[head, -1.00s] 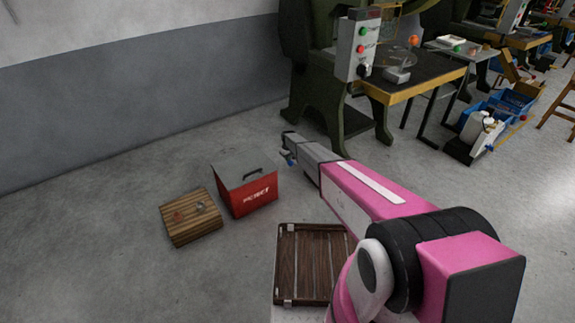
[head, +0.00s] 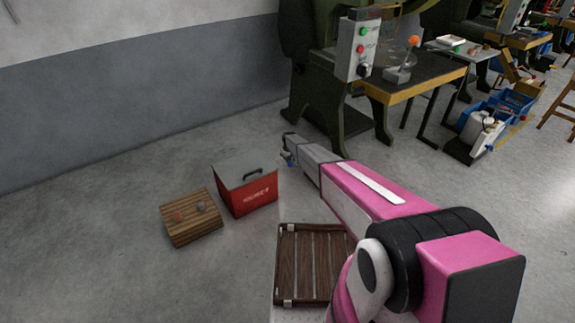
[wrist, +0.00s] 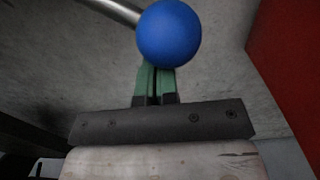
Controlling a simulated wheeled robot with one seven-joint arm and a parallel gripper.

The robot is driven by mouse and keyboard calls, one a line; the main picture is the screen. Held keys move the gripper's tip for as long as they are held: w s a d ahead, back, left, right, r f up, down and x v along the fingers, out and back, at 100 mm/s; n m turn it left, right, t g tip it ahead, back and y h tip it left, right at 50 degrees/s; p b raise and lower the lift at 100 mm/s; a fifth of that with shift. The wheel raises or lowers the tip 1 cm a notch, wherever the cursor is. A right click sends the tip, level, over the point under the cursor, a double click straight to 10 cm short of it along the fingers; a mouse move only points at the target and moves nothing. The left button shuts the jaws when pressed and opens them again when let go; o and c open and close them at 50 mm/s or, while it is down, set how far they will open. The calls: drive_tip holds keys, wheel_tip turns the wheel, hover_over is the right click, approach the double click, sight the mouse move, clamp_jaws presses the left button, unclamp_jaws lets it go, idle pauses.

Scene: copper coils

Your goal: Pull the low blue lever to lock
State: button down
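The low lever's blue ball knob (wrist: 168,33) is large at the top of the wrist view, on a grey metal rod (wrist: 112,10) running to the upper left. My gripper (wrist: 155,85) has green fingers standing side by side with only a narrow dark gap. The ball covers their tips, so I cannot tell whether they touch the lever. In the head view my gripper (head: 288,152) is in front of the green press (head: 325,100). A tiny blue spot, likely the knob (head: 290,163), shows at its tip. The lever's base is hidden.
A red box (head: 248,195) with a black handle stands left of my gripper; its red side also fills the wrist view's right edge (wrist: 290,60). A wooden crate (head: 190,230) is farther left. A black-topped table (head: 425,75) stands right of the press.

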drive_tip(key=shift+s+d, duration=1.65)
drive_tip(key=shift+s, duration=2.5)
wheel_tip(320, 180, up, 10)
drive_tip(key=w, duration=0.2)
drive_tip(key=shift+a, duration=0.4)
drive_tip(key=s+d+r+m, duration=0.2)
drive_tip(key=s+d+r, duration=0.5)
drive_tip(key=s, duration=0.9)
drive_tip(key=s+d+r+m, duration=0.2)
drive_tip(key=s+d+r, duration=0.5)
drive_tip(key=s+r, duration=0.7)
drive_tip(key=s+d+r+m, duration=0.3)
drive_tip(key=s+d+r, duration=0.4)
drive_tip(key=s, duration=1.1)
wheel_tip(320, 180, up, 4)
drive_tip(key=shift+s+r, duration=0.1)
drive_tip(key=shift+s, duration=0.05)
